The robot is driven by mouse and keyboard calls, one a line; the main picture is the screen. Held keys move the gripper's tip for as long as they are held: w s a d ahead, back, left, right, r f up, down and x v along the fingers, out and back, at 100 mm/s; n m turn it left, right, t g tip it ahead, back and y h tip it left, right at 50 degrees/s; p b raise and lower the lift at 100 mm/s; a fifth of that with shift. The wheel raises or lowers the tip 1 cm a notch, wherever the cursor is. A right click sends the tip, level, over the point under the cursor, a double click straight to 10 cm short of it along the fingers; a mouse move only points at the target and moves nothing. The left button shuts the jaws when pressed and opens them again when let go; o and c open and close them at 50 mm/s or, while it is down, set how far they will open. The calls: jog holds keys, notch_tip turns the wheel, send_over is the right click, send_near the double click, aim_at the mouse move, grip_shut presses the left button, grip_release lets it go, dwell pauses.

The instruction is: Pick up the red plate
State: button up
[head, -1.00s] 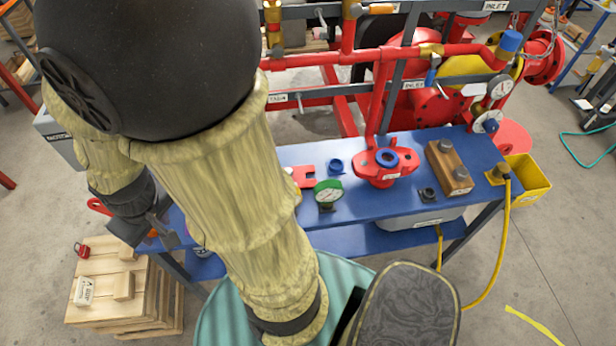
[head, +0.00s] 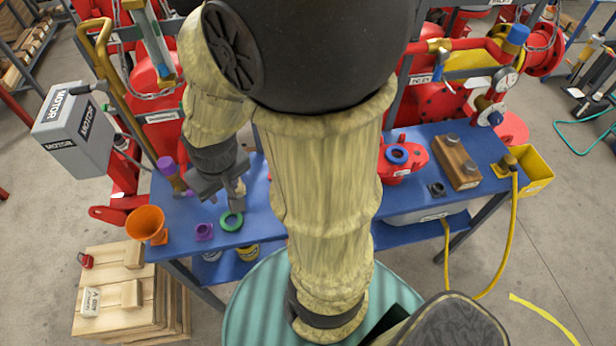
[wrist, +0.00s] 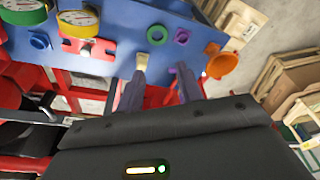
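The red plate (wrist: 88,47) is a flat red piece with a notch, lying on the blue bench (wrist: 60,75). It shows at the upper left of the wrist view, partly covered by a yellow-rimmed gauge. In the head view my arm hides it. My gripper (head: 236,198) is over the left part of the bench, near a green ring. In the wrist view its two fingers (wrist: 161,66) are apart with nothing held between them. The plate is to the left of the fingers there.
A green ring (head: 231,221), a purple piece (head: 204,231) and an orange funnel (head: 147,224) are on the bench's left part. A red flanged part (head: 402,158) and a wooden block (head: 454,162) stand further right. Red pipework (head: 455,50) rises behind.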

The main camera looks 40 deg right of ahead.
jog(key=shift+o, duration=0.4)
jog(key=shift+d, duration=0.1)
jog(key=o, duration=0.4)
jog(key=shift+c, duration=0.2)
jog(key=w+d+f+g+b, duration=0.1)
jog(key=w+d+f, duration=0.1)
jog(key=d, duration=0.6)
jog(key=w+d+f+n+b, duration=0.1)
jog(key=d+f, duration=0.3)
jog(key=d, duration=0.5)
jog(key=w+d+f+n+g+b, duration=0.1)
jog(key=w+d+f, duration=0.2)
jog(key=d, duration=0.5)
jog(key=shift+w+d+g, duration=0.25)
jog(key=shift+w+g, duration=0.05)
jog(key=shift+w, duration=0.2)
jog(key=shift+f, duration=0.15)
notch_tip(320, 180, down, 12)
jog(key=shift+f+p, duration=0.1)
jog(key=shift+p, duration=0.35)
